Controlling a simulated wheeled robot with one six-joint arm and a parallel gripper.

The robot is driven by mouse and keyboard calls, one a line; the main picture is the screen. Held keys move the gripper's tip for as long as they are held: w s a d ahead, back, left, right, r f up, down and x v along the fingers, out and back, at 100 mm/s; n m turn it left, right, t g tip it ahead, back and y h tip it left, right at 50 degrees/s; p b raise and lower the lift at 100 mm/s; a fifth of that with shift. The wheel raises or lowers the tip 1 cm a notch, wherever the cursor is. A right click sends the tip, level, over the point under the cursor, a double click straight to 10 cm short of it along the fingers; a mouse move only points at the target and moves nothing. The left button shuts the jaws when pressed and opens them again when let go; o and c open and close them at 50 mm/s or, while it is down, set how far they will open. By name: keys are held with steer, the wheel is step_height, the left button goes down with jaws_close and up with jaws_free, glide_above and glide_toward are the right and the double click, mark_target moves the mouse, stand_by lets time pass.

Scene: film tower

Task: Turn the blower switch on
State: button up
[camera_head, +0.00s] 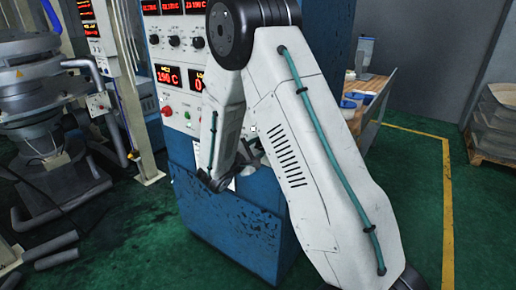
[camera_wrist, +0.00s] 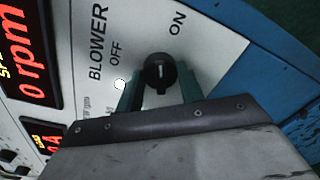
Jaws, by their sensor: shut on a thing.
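The blower switch (camera_wrist: 160,73) is a round black knob on the white panel face in the wrist view. The word BLOWER stands to its left, OFF at its upper left and ON at its upper right. A short pale mark shows on the knob, near its middle; I cannot tell surely which label it points to. My gripper (camera_wrist: 160,88) has its two teal fingers on either side of the knob, shut on it. The finger pads' contact is partly hidden by the gripper body. In the head view my arm hides the switch.
The blue control cabinet (camera_head: 235,225) carries red displays (camera_head: 167,75), knobs and buttons. In the wrist view one display (camera_wrist: 25,55) reads 0 rpm. Machinery (camera_head: 45,120) stands at the left. A wooden table (camera_head: 375,88) stands behind at the right, with green floor beside it.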

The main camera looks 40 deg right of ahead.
steer(key=shift+m, duration=2.2)
steer(key=o, duration=1)
steer(key=v, duration=0.7)
steer(key=shift+s+a, duration=0.15)
steer(key=shift+a, duration=0.25)
